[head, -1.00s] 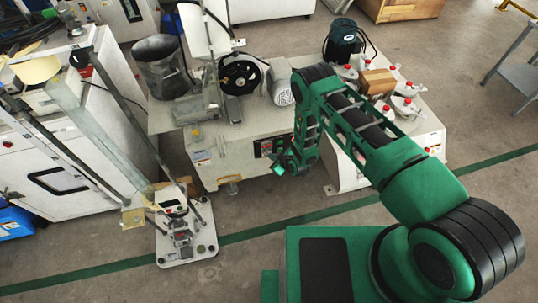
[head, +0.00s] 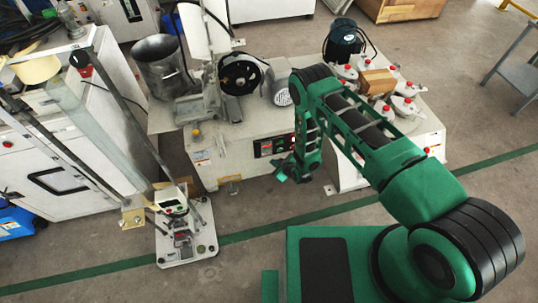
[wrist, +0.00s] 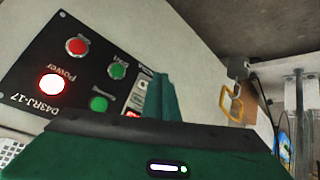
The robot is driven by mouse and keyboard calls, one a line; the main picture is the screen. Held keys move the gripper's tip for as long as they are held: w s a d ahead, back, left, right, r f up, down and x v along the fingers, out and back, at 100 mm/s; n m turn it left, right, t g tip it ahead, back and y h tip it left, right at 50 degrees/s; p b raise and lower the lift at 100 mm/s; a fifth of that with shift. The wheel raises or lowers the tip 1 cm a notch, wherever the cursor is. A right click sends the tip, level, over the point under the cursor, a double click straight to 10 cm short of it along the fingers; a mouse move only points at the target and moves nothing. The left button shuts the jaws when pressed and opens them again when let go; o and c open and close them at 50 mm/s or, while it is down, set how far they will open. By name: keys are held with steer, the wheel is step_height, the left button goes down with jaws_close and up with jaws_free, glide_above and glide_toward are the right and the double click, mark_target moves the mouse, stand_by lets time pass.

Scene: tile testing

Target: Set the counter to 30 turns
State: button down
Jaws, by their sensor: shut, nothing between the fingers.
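The black control panel (head: 272,147) is on the front of the white machine, left of my forearm in the head view. In the wrist view the panel (wrist: 75,85) fills the upper left, tilted. It carries a lit red Power button (wrist: 52,84), another red button (wrist: 77,46) and two green buttons. A small red-lit display, apparently the counter (wrist: 133,114), shows at its right end, partly covered by my gripper; its digits cannot be read. My gripper (wrist: 163,92) is shut and empty, close in front of the panel's right part. In the head view my gripper (head: 282,175) is low beside the panel.
A grey metal bucket (head: 158,65) and a dark wheel (head: 240,73) are on the machine top. Several white pieces with red knobs (head: 403,106) stand at right. A small tester (head: 187,235) stands on the floor at left. Floor in front is clear.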

mark_target(270, 153)
steer(key=shift+s+d, duration=0.25)
steer(key=shift+s, duration=0.5)
steer(key=shift+s+d, duration=0.2)
steer(key=shift+s, duration=0.55)
steer(key=shift+s, duration=0.1)
stand_by(1.3)
steer(key=s, duration=0.1)
steer(key=s+d, duration=0.1)
steer(key=s, duration=0.1)
steer(key=shift+s, duration=0.2)
steer(key=shift+w, duration=0.15)
steer(key=w+a, duration=0.2)
steer(key=w, duration=0.6)
steer(key=shift+a, duration=0.2)
steer(key=shift+w, duration=0.25)
stand_by(1.9)
steer(key=shift+w+a, duration=0.1)
steer(key=shift+w, duration=0.1)
